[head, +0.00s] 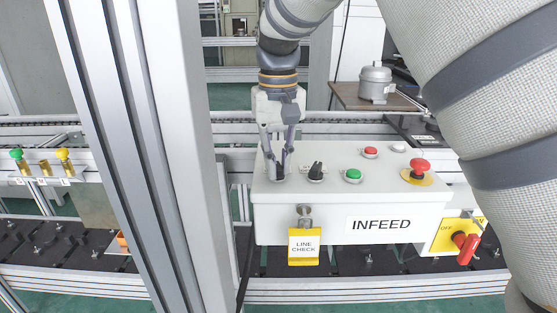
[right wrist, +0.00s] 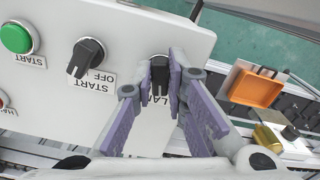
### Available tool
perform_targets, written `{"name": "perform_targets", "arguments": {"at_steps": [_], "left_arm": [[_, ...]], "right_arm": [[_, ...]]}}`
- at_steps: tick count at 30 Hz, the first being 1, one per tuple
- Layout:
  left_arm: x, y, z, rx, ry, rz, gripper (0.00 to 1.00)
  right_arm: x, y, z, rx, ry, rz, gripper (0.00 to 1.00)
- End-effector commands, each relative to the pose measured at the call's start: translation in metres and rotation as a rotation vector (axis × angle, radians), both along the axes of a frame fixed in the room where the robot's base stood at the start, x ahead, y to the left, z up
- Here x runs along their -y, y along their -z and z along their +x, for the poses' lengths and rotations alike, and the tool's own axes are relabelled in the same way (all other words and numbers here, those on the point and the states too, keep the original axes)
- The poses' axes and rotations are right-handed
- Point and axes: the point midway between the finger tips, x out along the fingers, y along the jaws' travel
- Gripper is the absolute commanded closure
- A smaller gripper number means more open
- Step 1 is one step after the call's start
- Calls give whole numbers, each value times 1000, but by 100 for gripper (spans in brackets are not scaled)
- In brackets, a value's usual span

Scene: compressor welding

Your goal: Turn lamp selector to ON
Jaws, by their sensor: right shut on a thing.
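The lamp selector (right wrist: 159,68) is a small black knob at the edge of the white control box, above a partly hidden label whose visible letters read like "LA". My right gripper (head: 276,168) points down on it from above at the box's left end. It also shows in the right wrist view (right wrist: 153,88), its purple-padded fingers closed around the knob. The fingers hide part of the knob and label, so I cannot read its position. A second black selector (head: 315,171) stands just right of it; its label in the right wrist view reads START and OFF. My left gripper is not in view.
The INFEED box (head: 330,222) also carries a green button (head: 353,175), a red button (head: 370,152), a white button (head: 398,147) and a red emergency stop (head: 419,166). A yellow LINE CHECK tag (head: 304,246) hangs in front. A metal post (head: 150,130) stands left.

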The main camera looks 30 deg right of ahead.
Motion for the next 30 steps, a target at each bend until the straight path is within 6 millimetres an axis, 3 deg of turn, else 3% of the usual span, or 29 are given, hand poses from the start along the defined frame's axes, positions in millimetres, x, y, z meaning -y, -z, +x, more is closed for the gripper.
{"name": "perform_targets", "arguments": {"at_steps": [18, 30], "left_arm": [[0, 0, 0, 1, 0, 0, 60], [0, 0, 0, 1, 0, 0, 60]], "right_arm": [[-2, -1, 2, 2, 485, -1, 100], [-3, -1, 2, 2, 634, 0, 100]]}}
